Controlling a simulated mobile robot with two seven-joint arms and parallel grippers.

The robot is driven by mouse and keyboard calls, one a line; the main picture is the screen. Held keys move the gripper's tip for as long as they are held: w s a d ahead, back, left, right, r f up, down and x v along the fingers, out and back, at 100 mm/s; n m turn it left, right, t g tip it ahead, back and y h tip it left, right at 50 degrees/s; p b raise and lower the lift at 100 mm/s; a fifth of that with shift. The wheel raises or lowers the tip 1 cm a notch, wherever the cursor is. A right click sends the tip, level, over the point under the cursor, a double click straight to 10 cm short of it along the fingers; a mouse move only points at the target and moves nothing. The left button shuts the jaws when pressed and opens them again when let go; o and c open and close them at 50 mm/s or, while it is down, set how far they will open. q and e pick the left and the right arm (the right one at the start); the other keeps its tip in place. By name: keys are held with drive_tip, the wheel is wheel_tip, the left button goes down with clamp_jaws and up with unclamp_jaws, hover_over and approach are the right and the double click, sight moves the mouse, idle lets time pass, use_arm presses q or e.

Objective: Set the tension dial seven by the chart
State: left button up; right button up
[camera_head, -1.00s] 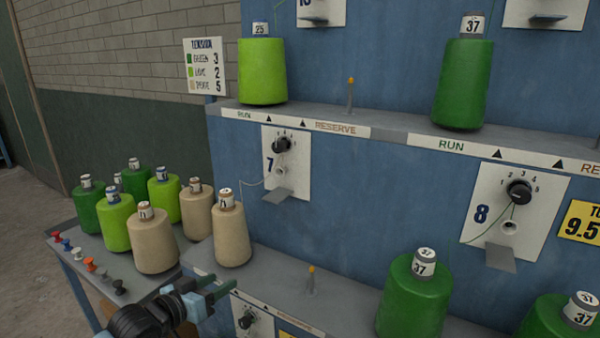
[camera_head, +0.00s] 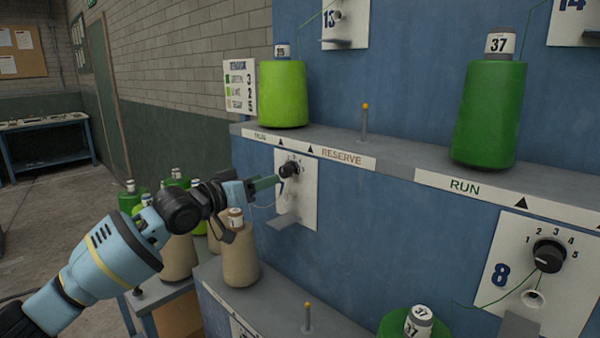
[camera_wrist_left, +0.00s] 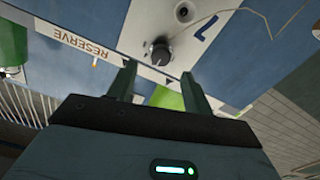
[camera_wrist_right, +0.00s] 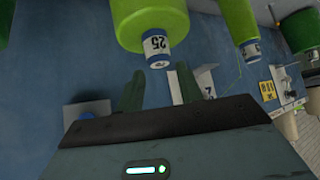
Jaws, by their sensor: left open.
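The tension dial seven (camera_head: 289,170) is a black knob on a white plate marked 7, partly behind my left gripper in the head view. It also shows in the left wrist view (camera_wrist_left: 160,52), just beyond the fingertips; I cannot read its setting. My left gripper (camera_head: 268,184) is open, its fingers apart in front of the dial, not visibly gripping it. The chart (camera_head: 240,87) lists green 3, lime 2 and a beige row 5. A beige cone (camera_head: 240,257) stands below dial seven. My right gripper (camera_wrist_right: 159,82) is open and empty near a lime cone labelled 25 (camera_wrist_right: 150,20).
Dial eight (camera_head: 549,256) is on its own plate at the right. The shelf (camera_head: 390,152) above carries a lime cone (camera_head: 283,95), a green cone (camera_head: 489,115) and a thin peg (camera_head: 364,122). A small ledge (camera_head: 290,223) juts out below dial seven.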

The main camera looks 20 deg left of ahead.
sight(282, 172)
use_arm(q)
drive_tip(key=x, duration=0.6)
drive_tip(key=shift+w+r, duration=0.1)
drive_tip(key=shift+w+d, duration=0.2)
drive_tip(key=shift+w, duration=0.5)
use_arm(e)
drive_tip(key=shift+s+a+f, duration=0.15)
drive_tip(key=shift+a, duration=0.05)
use_arm(q)
drive_tip(key=c, duration=1)
